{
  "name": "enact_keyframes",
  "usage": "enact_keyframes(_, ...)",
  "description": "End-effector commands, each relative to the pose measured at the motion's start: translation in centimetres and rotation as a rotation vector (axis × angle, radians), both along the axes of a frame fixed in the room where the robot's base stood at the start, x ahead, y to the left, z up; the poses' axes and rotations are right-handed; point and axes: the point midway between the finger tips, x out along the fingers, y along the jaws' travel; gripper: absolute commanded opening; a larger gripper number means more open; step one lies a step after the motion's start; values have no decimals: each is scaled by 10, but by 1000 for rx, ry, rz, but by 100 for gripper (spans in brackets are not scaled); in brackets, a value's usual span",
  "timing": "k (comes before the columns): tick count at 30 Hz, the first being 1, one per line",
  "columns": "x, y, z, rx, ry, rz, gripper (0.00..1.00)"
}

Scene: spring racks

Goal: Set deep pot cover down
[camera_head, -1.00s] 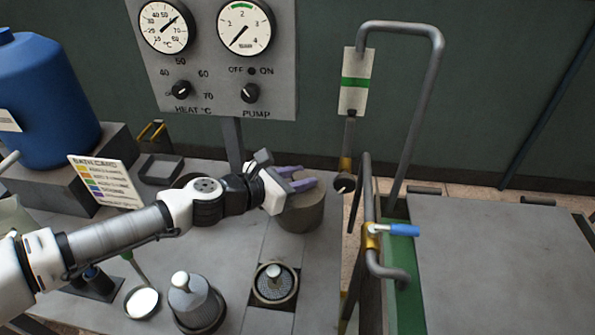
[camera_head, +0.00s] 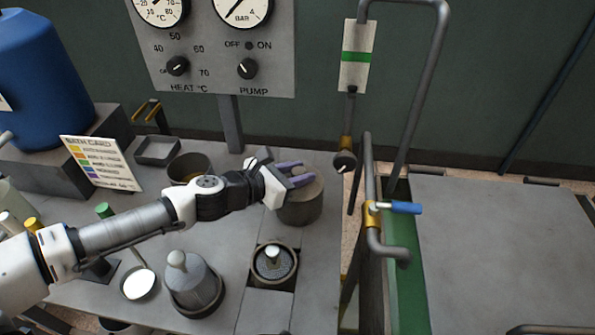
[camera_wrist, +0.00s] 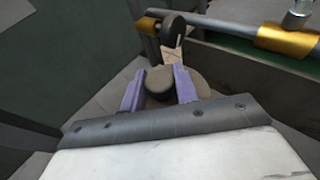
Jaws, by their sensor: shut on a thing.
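My gripper (camera_head: 294,173) has its two purple fingers closed around a round knob on top of a squat brown-grey cylinder, which I take as the deep pot cover (camera_head: 301,208). In the wrist view the knob (camera_wrist: 160,80) sits between the fingers, with part of the cover's flat top (camera_wrist: 202,88) beyond it. The cover is upright at the right edge of the grey bench (camera_head: 225,305). I cannot tell whether its base touches the bench or whether a pot is under it.
A dark open pot (camera_head: 188,166) stands behind my arm. In front are a round knobbed insert (camera_head: 273,263) in a square recess and a grey knobbed cone (camera_head: 188,280). Right of the bench are pipework with a blue-handled valve (camera_head: 405,207) and another grey table (camera_head: 500,250).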

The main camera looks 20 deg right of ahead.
Motion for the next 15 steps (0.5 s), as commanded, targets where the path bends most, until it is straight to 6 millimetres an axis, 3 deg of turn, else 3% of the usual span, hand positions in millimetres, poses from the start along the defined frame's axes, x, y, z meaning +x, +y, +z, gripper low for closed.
enact_keyframes(15,0,0,-8,-1,-1,0,0)
